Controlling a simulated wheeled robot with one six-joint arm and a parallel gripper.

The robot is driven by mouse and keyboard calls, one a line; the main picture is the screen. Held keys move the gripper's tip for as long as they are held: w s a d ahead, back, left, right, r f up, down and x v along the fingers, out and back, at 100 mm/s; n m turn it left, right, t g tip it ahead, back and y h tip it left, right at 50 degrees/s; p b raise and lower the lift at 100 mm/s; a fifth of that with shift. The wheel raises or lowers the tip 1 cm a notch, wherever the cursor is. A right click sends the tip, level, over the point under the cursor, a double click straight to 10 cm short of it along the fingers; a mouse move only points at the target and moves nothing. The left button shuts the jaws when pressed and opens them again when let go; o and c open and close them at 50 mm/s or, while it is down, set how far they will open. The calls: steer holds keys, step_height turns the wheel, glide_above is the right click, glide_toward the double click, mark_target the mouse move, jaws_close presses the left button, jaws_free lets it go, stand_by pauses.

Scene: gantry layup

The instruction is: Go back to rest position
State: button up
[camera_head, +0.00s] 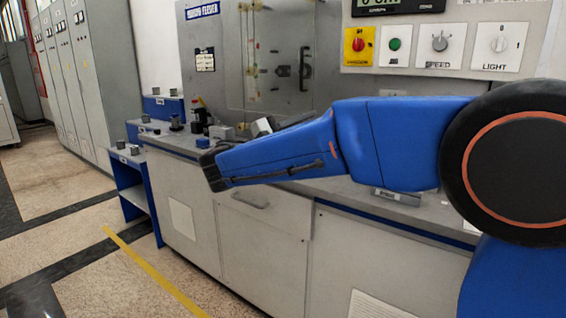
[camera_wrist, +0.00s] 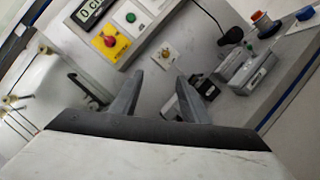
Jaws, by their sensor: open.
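My gripper (camera_wrist: 159,76) shows in the wrist view with its two dark fingers apart and nothing between them. The fingers point toward a grey bench top with a control panel (camera_wrist: 128,25). A small dark-and-grey part (camera_wrist: 205,88) lies beyond the right finger; I cannot tell if they touch. In the head view my blue arm stretches left across the front of the workbench (camera_head: 262,245). I cannot make out my gripper's fingers there.
The head view shows a control panel (camera_head: 440,45) above the bench and a metal door (camera_head: 280,60) behind. Small items (camera_head: 200,115) stand at the bench's left end, beside a blue stepped stand (camera_head: 137,180). Grey cabinets (camera_head: 90,70) line the left. The floor (camera_head: 70,225) at left is clear.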

steer(key=s+d+f+m+g+y, duration=0.15)
steer(key=s+d+f, duration=0.25)
steer(key=d, duration=0.4)
steer(key=s+d+f+m+g+y, duration=0.1)
steer(key=s+d+f+g+y, duration=0.15)
steer(key=s+d+f, duration=0.4)
steer(key=s+d+f+m+g+y, duration=0.2)
steer(key=d+f+g, duration=0.1)
steer(key=d, duration=0.6)
steer(key=s+d+f+m+g+y, duration=0.25)
steer(key=s+f+m+y, duration=0.2)
steer(key=s+f, duration=0.7)
steer(key=s+a+f+m+t+y, duration=0.2)
steer(key=s+a+f+m+y, duration=0.2)
steer(key=s, duration=0.5)
steer(key=shift+s+a+f+y, duration=0.15)
steer(key=shift+s+f+y, duration=0.25)
steer(key=shift+f+y, duration=0.6)
steer(key=shift+r+t, duration=0.2)
steer(key=shift+t, duration=0.05)
